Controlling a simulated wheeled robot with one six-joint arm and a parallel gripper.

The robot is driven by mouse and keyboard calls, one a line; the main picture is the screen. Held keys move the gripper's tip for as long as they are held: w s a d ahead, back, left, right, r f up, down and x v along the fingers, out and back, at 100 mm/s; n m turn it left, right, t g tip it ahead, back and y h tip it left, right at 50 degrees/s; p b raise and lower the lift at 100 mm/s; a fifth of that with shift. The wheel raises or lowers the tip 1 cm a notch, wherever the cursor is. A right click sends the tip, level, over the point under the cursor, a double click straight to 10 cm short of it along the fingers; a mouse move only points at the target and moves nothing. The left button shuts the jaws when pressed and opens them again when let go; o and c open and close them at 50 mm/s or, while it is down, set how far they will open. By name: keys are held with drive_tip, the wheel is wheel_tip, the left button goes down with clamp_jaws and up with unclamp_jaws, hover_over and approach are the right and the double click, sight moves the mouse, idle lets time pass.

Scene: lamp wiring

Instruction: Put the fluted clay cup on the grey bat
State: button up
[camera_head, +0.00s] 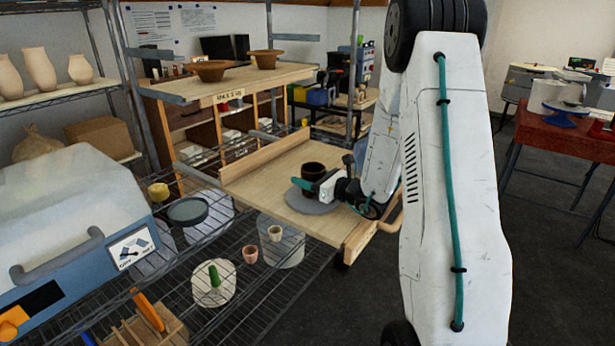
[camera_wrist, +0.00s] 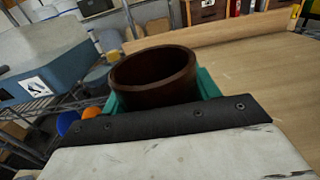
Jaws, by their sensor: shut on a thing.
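A dark brown, round, open-topped cup (camera_head: 313,171) is between the teal fingers of my gripper (camera_head: 316,184). It also shows upright in the wrist view (camera_wrist: 155,77), with my gripper (camera_wrist: 158,97) shut on it. I cannot make out flutes on its wall. The grey bat (camera_head: 310,206) is a flat round disc on the wooden board. In the head view the cup and my gripper are over the bat and hide part of it. I cannot tell whether the cup's base touches the bat. The bat is hidden in the wrist view.
The wooden board (camera_head: 262,184) has a raised ledge along its back edge. Two small cups (camera_head: 250,254) (camera_head: 275,233) stand on the wire shelf (camera_head: 237,318) below. A blue and white machine (camera_head: 60,240) is at the left. The board's left part is free.

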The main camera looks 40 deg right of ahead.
idle(0.3)
drive_tip(key=o, duration=1.1)
drive_tip(key=shift+f, duration=0.1)
drive_tip(key=shift+o, duration=0.2)
